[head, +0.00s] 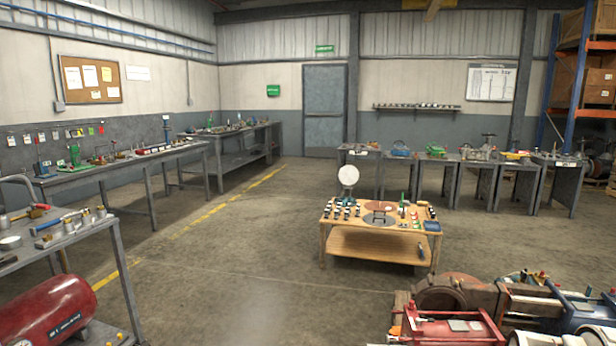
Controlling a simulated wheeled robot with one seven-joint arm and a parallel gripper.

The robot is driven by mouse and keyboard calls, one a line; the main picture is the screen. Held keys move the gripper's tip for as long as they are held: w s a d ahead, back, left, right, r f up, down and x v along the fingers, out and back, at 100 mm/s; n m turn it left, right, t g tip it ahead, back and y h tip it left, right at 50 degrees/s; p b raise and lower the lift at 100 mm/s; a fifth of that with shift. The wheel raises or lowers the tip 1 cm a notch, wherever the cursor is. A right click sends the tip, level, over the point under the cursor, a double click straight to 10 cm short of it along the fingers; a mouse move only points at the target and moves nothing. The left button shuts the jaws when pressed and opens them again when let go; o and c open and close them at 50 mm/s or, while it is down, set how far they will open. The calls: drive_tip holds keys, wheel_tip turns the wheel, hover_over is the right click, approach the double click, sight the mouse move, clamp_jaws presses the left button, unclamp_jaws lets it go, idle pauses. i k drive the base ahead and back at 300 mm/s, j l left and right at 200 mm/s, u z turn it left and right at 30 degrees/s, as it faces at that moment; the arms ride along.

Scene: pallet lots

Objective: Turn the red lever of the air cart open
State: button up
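A grey metal stand (125,275) at the left front edge carries a red tank (50,308) on its lower level, which looks like the air cart. On its top are pipe fittings, a small red handle (40,207) near the left edge and a blue handle (58,223) beside it. The red handle may be the lever; it is too small to tell its turn position. The left part of the stand is cut off by the picture edge. My gripper is not in view.
A low wooden table (380,243) with many small parts stands mid-floor. Workbenches (128,162) line the left wall, and several small tables (440,158) stand at the back right. Red and blue machinery (450,327) fills the right front. The concrete floor (235,265) between is clear.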

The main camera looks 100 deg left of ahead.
sight(40, 206)
drive_tip(key=u, duration=3.75)
drive_tip(key=i+j+u, duration=0.15)
drive_tip(key=i+u, duration=0.55)
drive_tip(key=k+l+u, duration=0.25)
drive_tip(key=k+l, duration=0.4)
drive_tip(key=k, duration=0.15)
